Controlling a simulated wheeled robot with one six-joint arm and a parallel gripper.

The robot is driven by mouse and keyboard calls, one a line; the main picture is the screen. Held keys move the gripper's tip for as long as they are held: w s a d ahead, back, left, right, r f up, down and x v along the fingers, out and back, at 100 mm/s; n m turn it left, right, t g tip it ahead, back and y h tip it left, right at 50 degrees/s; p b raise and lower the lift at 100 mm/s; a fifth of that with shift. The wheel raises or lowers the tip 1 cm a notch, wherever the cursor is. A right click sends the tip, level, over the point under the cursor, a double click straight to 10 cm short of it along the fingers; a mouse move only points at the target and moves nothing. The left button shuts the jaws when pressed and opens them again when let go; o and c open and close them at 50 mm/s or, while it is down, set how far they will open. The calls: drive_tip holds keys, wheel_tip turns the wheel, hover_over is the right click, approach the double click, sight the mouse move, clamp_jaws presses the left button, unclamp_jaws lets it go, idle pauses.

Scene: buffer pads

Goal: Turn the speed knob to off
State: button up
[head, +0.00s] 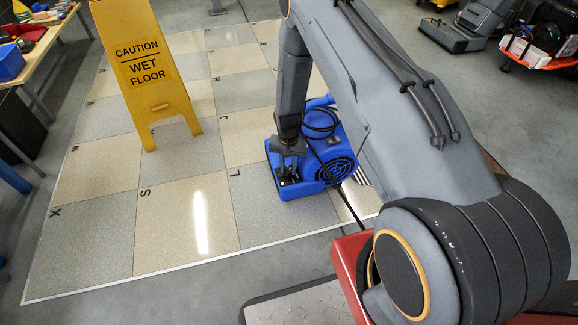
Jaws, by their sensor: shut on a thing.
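A blue floor blower (335,155) with a round black grille and a coiled black cord stands on the tiled floor at the picture's centre. My gripper (288,172) points down at the left part of the blower, over a dark recessed panel. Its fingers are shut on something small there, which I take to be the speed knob. The knob itself is hidden by the fingers, so its setting cannot be read. A small green spot shows on the panel beside the fingertips.
A yellow wet floor sign (152,70) stands at the upper left. A workbench (40,45) with a blue bin (10,62) is at the far left. Floor machines (462,25) stand at the upper right. The lettered tiles (180,225) left of the blower are clear.

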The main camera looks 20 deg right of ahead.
sight(288, 170)
drive_tip(key=n+p, duration=0.1)
drive_tip(key=n, duration=0.4)
drive_tip(key=shift+n, duration=0.3)
drive_tip(key=shift+n+p, duration=0.45)
drive_tip(key=shift+n, duration=1.65)
drive_tip(key=o, duration=1)
drive_tip(key=shift+o, duration=0.2)
wheel_tip(288, 170, up, 8)
drive_tip(key=shift+f+p, duration=0.1)
drive_tip(key=shift+p, duration=1.05)
